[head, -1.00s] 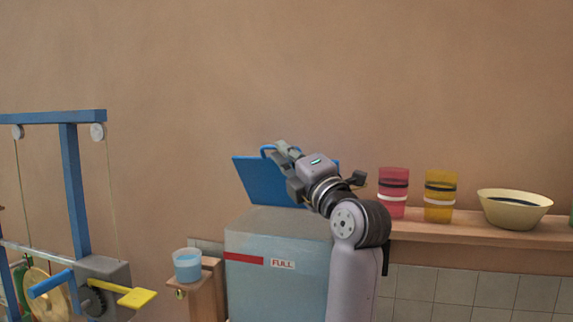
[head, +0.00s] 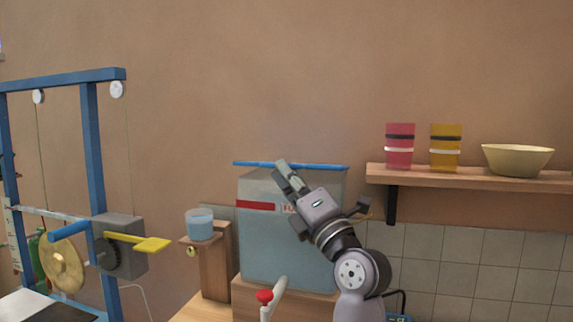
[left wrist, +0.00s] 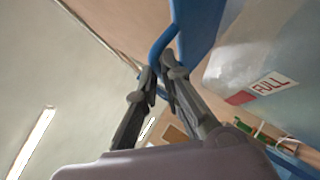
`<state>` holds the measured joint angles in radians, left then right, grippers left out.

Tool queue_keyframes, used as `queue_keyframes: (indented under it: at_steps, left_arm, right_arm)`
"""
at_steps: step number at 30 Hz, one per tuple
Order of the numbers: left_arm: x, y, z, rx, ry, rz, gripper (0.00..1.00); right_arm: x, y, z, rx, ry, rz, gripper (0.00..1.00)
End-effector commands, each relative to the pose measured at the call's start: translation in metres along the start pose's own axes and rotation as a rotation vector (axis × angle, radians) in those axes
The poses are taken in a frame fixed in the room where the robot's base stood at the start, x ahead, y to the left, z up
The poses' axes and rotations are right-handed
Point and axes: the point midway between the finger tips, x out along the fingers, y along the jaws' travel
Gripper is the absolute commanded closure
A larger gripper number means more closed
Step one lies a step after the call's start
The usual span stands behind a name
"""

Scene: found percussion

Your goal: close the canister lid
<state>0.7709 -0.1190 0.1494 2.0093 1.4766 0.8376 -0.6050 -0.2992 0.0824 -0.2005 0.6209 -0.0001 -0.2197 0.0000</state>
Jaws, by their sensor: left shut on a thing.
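The canister (head: 285,245) is a pale blue, translucent box with a red stripe and a FULL label, which my arm partly covers. Its blue lid (head: 245,163) shows nearly edge-on and close to level along the canister's top. I cannot tell whether the lid touches the rim all round. My left gripper (head: 281,170) is at the lid. In the left wrist view, its fingers (left wrist: 160,75) are shut on the curved blue lid handle (left wrist: 161,45), with the canister (left wrist: 235,65) to the right. My right gripper is not in view.
A cup of blue liquid (head: 200,226) stands left of the canister. A blue frame (head: 93,165) with a gong (head: 64,266) and yellow paddle (head: 152,244) is further left. The wall shelf (head: 470,174) holds a red cup, a yellow cup and a bowl. A red-tipped white piece (head: 276,296) is in front.

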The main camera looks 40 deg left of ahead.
Motion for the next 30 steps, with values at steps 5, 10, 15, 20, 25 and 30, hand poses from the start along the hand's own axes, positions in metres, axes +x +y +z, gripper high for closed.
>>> queue_keyframes:
  at_steps: [5, 10, 15, 20, 25, 30]
  left_arm:
    - [-0.0041, -0.0104, -0.0015, 0.003, -0.004, -0.012, 1.0]
    - [-0.0047, -0.0116, -0.0017, 0.003, -0.005, -0.013, 1.0]
    - [-0.0047, -0.0119, -0.0014, 0.003, -0.006, -0.014, 1.0]
    - [-0.0047, -0.0114, -0.0015, 0.003, -0.005, -0.013, 0.87]
    - [-0.0044, -0.0104, -0.0018, 0.003, -0.004, -0.011, 0.83]
    - [-0.0044, -0.0093, -0.0021, 0.002, -0.004, -0.008, 0.83]
  right_arm:
    - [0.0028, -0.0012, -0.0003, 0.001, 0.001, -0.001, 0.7]
    - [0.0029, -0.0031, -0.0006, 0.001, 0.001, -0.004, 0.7]
    - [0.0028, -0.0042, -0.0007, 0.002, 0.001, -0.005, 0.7]
    - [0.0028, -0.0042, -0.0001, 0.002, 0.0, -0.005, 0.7]
    - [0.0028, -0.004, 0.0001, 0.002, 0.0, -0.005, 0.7]
    - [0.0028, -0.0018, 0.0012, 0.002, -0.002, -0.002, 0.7]
